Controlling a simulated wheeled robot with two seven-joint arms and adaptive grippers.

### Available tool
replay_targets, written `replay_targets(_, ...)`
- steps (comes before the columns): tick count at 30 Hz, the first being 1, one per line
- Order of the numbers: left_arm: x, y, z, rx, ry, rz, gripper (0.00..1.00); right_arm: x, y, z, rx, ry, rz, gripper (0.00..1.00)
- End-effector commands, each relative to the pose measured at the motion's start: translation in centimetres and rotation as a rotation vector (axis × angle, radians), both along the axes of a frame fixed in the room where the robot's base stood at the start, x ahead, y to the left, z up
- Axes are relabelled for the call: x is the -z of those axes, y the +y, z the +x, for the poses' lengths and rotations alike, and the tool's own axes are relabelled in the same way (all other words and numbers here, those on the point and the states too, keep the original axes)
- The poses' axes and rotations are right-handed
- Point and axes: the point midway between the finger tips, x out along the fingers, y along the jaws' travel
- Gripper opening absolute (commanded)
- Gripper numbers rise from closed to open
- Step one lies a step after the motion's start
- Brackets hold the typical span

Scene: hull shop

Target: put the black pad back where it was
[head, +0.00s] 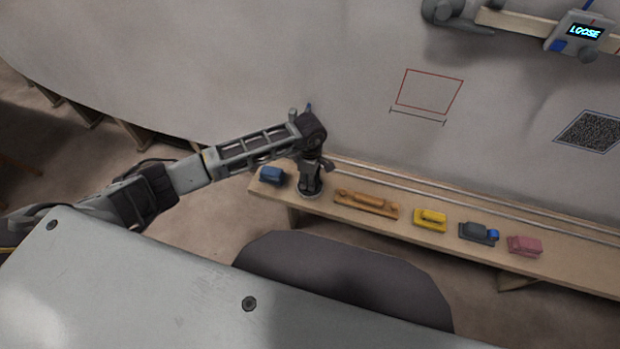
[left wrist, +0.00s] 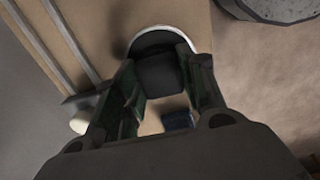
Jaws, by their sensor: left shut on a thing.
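The black pad (head: 311,188) is round with a pale rim and a dark raised grip. It is at the left part of the wooden bench, between the blue block and the orange long tool. In the left wrist view the pad (left wrist: 153,42) shows beyond the fingers, over the bench wood. My left gripper (head: 311,172) points down and is shut on the pad's grip; its fingers also show in the left wrist view (left wrist: 162,80). I cannot tell whether the pad's underside touches the bench. My right gripper is not in view.
The bench (head: 575,264) carries a blue block (head: 271,175), an orange long tool (head: 366,204), a yellow tool (head: 430,218), a grey-blue tool (head: 478,233) and a pink block (head: 524,246). The pale hull wall behind bears a red outline (head: 401,88) and a dark patch (head: 590,131). A display (head: 584,32) reads LOOSE.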

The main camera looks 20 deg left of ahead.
Motion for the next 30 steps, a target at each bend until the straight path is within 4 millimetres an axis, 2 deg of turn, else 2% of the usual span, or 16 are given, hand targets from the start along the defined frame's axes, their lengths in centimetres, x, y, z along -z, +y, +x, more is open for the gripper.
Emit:
replay_targets(5, 0.12, -0.02, 0.02, 0.000, -0.001, -0.001, 0.20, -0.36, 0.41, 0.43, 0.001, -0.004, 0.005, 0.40)
replay_targets(15, 0.28, 0.00, 0.01, 0.000, -0.001, 0.000, 0.20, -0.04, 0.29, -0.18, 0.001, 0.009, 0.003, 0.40)
replay_targets(16, 0.29, 0.00, 0.01, 0.000, -0.001, 0.000, 0.42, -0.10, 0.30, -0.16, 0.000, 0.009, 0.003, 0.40)
replay_targets(21, 0.26, 0.00, 0.00, 0.000, 0.000, 0.000, 0.62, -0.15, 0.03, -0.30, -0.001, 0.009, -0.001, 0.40)
replay_targets(30, 0.26, 0.00, 0.00, 0.000, 0.000, 0.000, 0.62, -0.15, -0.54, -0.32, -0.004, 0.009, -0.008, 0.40)
